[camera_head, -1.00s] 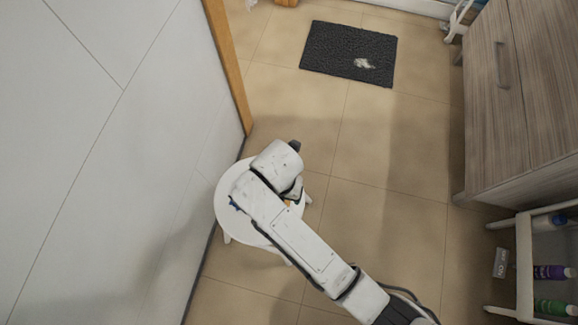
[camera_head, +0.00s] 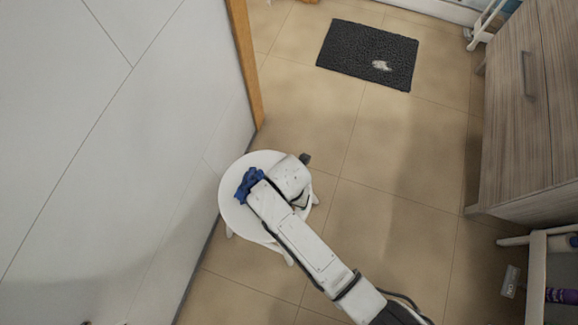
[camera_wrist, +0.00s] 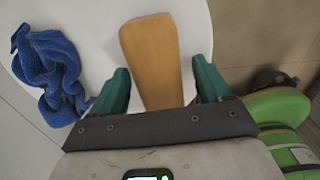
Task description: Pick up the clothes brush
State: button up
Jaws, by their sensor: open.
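The clothes brush shows in the wrist view as a flat, light-brown wooden piece (camera_wrist: 150,50) lying on the white round stool (camera_wrist: 92,18). Any bristles are hidden below it. My gripper (camera_wrist: 160,72) is open, with one green finger on each side of the wooden piece. I cannot tell whether the fingers touch it or how far above the seat they are. In the head view my wrist hangs over the right part of the stool (camera_head: 234,208) and hides the brush and the fingers.
A crumpled blue cloth (camera_head: 248,182) lies on the stool, left of my gripper. The stool stands close to the white wall (camera_head: 120,150). A dark mat (camera_head: 366,54) and open tiled floor lie beyond. A wooden cabinet (camera_head: 525,110) and a white cart (camera_head: 537,270) stand at the right.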

jog(key=c, duration=1.1)
jog(key=shift+r, duration=0.15)
jog(key=shift+c, duration=0.2)
jog(key=shift+r, duration=0.2)
jog(key=r, duration=0.1)
jog(key=r+p, duration=0.1)
jog(key=r, duration=0.1)
jog(key=shift+s+r+p, duration=0.15)
jog(key=shift+s+p, duration=0.1)
jog(key=shift+p, duration=0.05)
jog(key=s+d+r+p, duration=0.3)
jog(key=s+d+r, duration=0.3)
jog(key=s+r, duration=0.3)
jog(key=s, duration=0.3)
jog(key=shift+s, duration=0.1)
